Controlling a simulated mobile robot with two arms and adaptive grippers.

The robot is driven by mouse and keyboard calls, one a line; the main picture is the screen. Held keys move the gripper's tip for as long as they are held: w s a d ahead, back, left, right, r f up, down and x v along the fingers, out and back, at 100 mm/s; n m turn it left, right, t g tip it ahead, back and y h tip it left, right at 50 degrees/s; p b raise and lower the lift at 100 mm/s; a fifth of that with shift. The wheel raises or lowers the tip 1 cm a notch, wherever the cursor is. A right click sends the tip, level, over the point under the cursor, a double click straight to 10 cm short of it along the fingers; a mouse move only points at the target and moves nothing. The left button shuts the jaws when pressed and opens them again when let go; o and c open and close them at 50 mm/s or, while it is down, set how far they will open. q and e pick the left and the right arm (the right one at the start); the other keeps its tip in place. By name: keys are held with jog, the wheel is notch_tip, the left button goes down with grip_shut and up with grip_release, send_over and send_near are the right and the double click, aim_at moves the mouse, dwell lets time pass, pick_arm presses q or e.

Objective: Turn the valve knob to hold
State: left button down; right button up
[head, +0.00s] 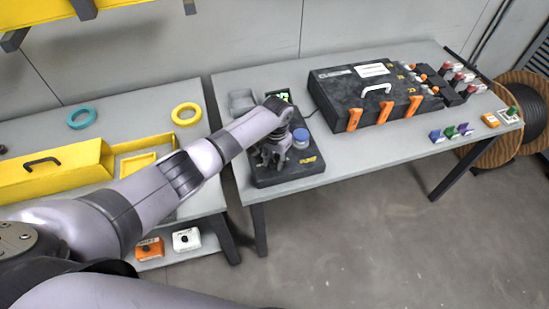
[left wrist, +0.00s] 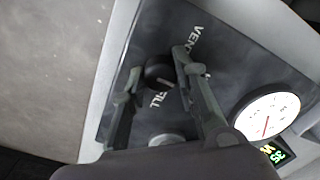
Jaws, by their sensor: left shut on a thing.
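The black valve knob (left wrist: 158,70) sits on a dark panel (left wrist: 130,115) marked "VENT" and "FILL" in the left wrist view. A light pointer mark shows on the knob, but I cannot tell exactly which setting it points to. My left gripper (left wrist: 157,67) has its fingers on either side of the knob and is shut on it. In the head view my left gripper (head: 271,160) reaches down over the black valve unit (head: 293,177) and hides the knob. My right gripper is not in view.
A round gauge (left wrist: 267,117) and a green display (left wrist: 272,152) are beside the knob. A blue cap (head: 301,138) stands close right of the gripper. A large black case (head: 350,85) is further right. The table's front edge is near.

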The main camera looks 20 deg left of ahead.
aim_at(276, 162)
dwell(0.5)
pick_arm(q)
jog(key=c, duration=1.2)
grip_release()
jog(key=shift+c, duration=0.2)
notch_tip(276, 162, up, 12)
jog(key=shift+d, duration=0.2)
